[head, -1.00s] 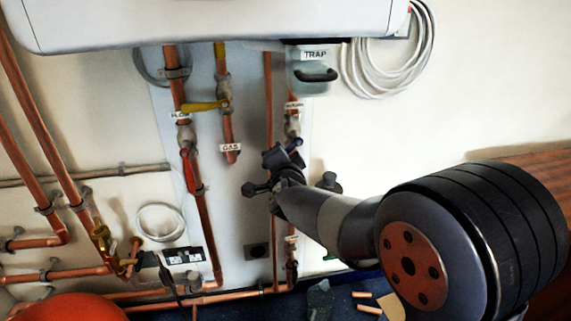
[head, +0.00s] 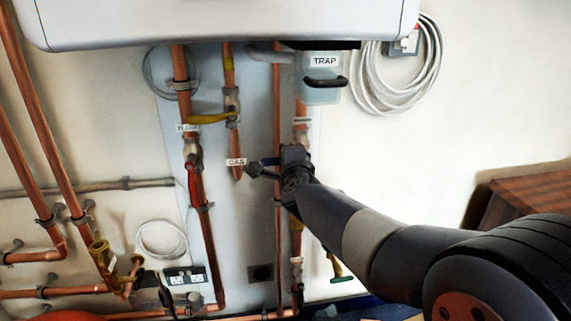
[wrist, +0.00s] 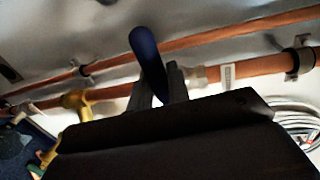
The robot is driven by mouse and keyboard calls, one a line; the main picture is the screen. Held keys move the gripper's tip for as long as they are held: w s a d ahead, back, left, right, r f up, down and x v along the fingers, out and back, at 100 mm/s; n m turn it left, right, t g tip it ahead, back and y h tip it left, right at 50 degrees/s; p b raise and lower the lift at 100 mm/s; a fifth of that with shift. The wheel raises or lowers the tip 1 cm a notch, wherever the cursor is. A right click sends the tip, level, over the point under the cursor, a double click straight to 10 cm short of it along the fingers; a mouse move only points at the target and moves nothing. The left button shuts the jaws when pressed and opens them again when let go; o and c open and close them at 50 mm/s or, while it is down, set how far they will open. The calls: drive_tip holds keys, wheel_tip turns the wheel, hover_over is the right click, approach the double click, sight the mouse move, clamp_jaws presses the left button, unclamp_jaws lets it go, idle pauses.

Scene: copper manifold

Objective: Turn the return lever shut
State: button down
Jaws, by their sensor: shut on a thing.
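The return lever is a blue handle on the right-hand copper pipe (head: 301,108). In the head view a short blue piece of the lever (head: 269,161) shows to the left of my gripper (head: 284,166); the rest is hidden behind the gripper. In the wrist view the rounded blue lever (wrist: 146,48) stands up between the two fingers of my gripper (wrist: 160,88), which is shut on it. There the lever lies across the line of the pipe (wrist: 215,71). The valve body is mostly hidden.
The gas valve's yellow lever (head: 210,118) and the flow valve's red lever (head: 192,176) are to the left. The trap (head: 321,82) hangs just above my gripper, under the white casing (head: 220,18). Coiled cable (head: 395,75) hangs at the right.

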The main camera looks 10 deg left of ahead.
drive_tip(key=shift+r, duration=0.3)
drive_tip(key=c, duration=1.4)
unclamp_jaws()
drive_tip(key=shift+f, duration=0.1)
drive_tip(key=p+v, duration=0.2)
drive_tip(key=v, duration=0.8)
drive_tip(key=shift+s, duration=0.35)
drive_tip(key=shift+w+d, duration=0.1)
drive_tip(key=shift+d, duration=0.05)
